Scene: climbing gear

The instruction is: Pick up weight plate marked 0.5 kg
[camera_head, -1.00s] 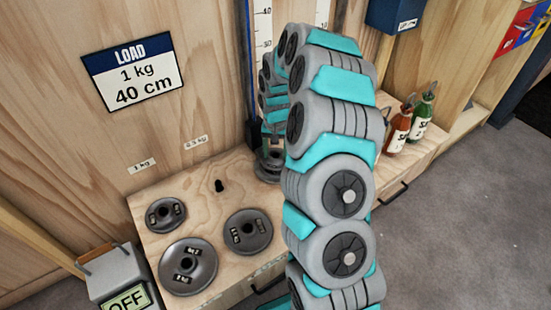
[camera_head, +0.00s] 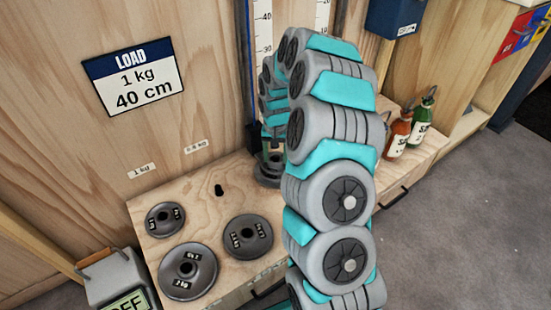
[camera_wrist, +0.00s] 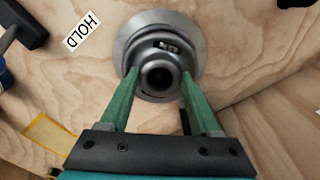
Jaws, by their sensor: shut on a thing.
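In the wrist view, a grey round weight plate (camera_wrist: 134,42) with a raised hub lies over pale wood. Its small mark is too blurred to read, so I cannot tell if it says 0.5 kg. My gripper (camera_wrist: 160,76) is shut on this plate's hub, with a green finger on each side. In the head view, the plate (camera_head: 268,174) shows at the back of the wooden bench, partly hidden by my arm. I cannot tell whether it touches the surface.
Three other dark plates lie on the bench: a small one (camera_head: 165,219), a large one (camera_head: 188,271) and a middle-sized one (camera_head: 248,236). Orange (camera_head: 399,134) and green (camera_head: 421,125) bottles stand at right. In the wrist view, a HOLD label (camera_wrist: 80,32) is near a dark object (camera_wrist: 24,24).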

